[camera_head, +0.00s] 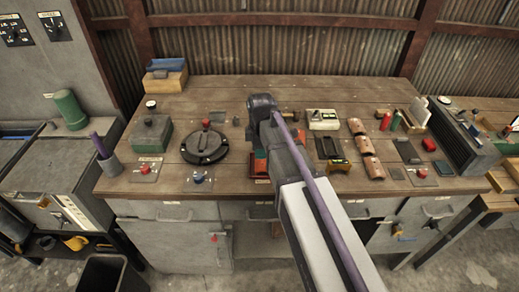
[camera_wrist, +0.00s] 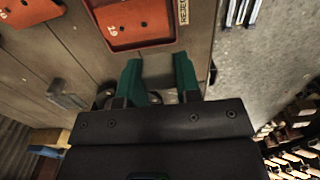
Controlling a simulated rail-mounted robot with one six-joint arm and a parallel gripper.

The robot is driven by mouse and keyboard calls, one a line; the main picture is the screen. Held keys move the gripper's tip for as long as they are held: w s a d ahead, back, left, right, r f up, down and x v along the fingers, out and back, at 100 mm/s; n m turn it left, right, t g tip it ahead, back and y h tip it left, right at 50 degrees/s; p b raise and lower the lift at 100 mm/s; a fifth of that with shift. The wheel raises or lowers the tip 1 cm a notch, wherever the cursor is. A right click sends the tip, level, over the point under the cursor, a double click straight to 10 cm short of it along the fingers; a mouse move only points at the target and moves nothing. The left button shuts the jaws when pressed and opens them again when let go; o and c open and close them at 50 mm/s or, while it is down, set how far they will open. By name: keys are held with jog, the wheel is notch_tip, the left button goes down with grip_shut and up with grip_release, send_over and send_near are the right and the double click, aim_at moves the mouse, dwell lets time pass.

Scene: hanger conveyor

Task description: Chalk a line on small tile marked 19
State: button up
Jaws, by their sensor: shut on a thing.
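In the wrist view my gripper (camera_wrist: 158,80) has two green fingers with a gap between them, above the bench top. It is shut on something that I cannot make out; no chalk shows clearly. An orange tile (camera_wrist: 28,10) lies at the upper left, with a small turned mark that may read 19.
In the head view several brown curved pieces (camera_head: 364,145) lie right of my arm, near a dark tray (camera_head: 328,148). A round black turntable (camera_head: 204,146) and a green box (camera_head: 151,133) stand left. The bench (camera_head: 225,95) has free room at the back.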

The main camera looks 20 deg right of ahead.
aim_at(263, 165)
jog(key=shift+s+d+f, duration=0.15)
jog(key=shift+d+f, duration=0.1)
jog(key=shift+d, duration=0.25)
notch_tip(263, 165, down, 5)
jog(key=b, duration=0.6)
jog(key=shift+a+f, duration=0.1)
jog(key=shift+f, duration=0.1)
jog(key=shift+f+b, duration=0.5)
jog(key=shift+f, duration=0.05)
dwell(0.5)
jog(key=shift+w+d, duration=0.2)
jog(key=shift+w, duration=0.6)
jog(key=shift+s, duration=0.1)
